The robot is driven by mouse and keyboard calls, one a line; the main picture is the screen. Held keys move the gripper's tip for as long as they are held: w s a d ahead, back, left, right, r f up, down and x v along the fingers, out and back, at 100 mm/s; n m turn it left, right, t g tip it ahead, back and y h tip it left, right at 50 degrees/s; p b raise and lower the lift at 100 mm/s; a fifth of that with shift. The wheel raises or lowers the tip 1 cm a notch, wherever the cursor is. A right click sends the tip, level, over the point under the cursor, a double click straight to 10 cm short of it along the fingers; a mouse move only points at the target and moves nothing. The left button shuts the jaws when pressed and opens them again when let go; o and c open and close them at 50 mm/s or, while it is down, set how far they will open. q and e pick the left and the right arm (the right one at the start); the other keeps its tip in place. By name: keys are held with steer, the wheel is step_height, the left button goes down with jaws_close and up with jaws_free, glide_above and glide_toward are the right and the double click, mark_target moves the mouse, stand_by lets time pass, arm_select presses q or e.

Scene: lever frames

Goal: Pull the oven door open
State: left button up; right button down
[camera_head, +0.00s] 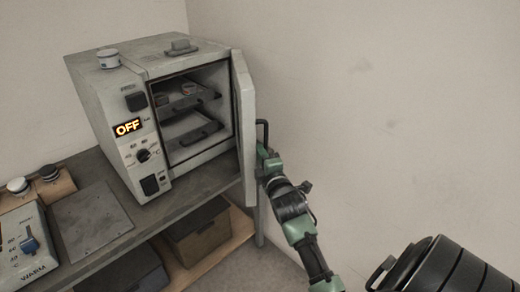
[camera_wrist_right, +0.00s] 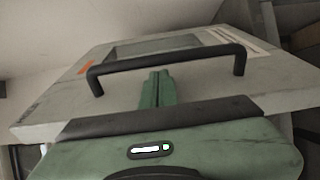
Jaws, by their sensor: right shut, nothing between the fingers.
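The oven (camera_head: 128,100) is a pale box on the bench, its display reading OFF. Its door (camera_head: 245,110) stands wide open, swung out at the right, so the chamber with its racks (camera_head: 188,105) shows. The door's black bar handle (camera_head: 263,125) is on the outer face; the handle also shows in the right wrist view (camera_wrist_right: 165,60). My green right gripper (camera_head: 265,155) is by the outer face, close to the handle. In the wrist view its fingers (camera_wrist_right: 157,85) are together and empty, in front of the bar, not around it. My left gripper is not in view.
A control box marked WARM (camera_head: 28,250) and a flat grey plate (camera_head: 92,218) are on the bench (camera_head: 190,190) left of the door. Boxes (camera_head: 197,232) sit on the shelf below.

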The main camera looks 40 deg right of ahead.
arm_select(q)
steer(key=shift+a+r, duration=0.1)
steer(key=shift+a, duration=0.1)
arm_select(e)
steer(key=shift+w+d, duration=0.2)
steer(key=shift+w, duration=0.1)
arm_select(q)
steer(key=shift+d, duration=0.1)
